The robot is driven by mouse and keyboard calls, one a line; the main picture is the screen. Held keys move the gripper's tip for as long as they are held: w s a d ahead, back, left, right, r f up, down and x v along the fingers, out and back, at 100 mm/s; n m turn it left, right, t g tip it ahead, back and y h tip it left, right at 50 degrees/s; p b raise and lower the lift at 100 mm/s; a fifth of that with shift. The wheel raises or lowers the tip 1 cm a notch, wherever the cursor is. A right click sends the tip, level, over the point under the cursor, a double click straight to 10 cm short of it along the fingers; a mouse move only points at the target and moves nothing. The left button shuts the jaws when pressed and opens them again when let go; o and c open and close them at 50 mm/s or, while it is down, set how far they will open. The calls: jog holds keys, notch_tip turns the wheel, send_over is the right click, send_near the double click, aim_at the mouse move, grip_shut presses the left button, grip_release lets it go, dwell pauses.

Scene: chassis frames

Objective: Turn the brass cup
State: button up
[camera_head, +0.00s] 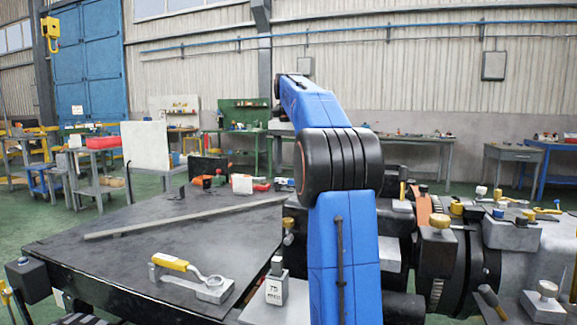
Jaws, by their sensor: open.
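I cannot tell for certain which piece is the brass cup. A brass-coloured cap (440,221) tops a dark block on the machinery right of my blue arm. A smaller brass piece (289,224) is just left of my arm. My arm rises through the middle of the head view and bends away at the top. My gripper does not show; the far end of the arm is hidden behind its nearer links.
A dark workbench (130,255) fills the left, with a long metal bar (185,217) across it. A yellow-handled tool (190,275) lies near its front. A grey block marked 75 (276,288) stands beside my arm. Machinery with several blocks crowds the right. The bench's middle is mostly clear.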

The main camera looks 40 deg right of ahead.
aim_at(288, 219)
jog(key=shift+r, duration=0.15)
notch_tip(288, 219, down, 18)
jog(key=n, duration=0.6)
jog(key=shift+a, duration=0.15)
dwell(0.7)
jog(key=c, duration=1)
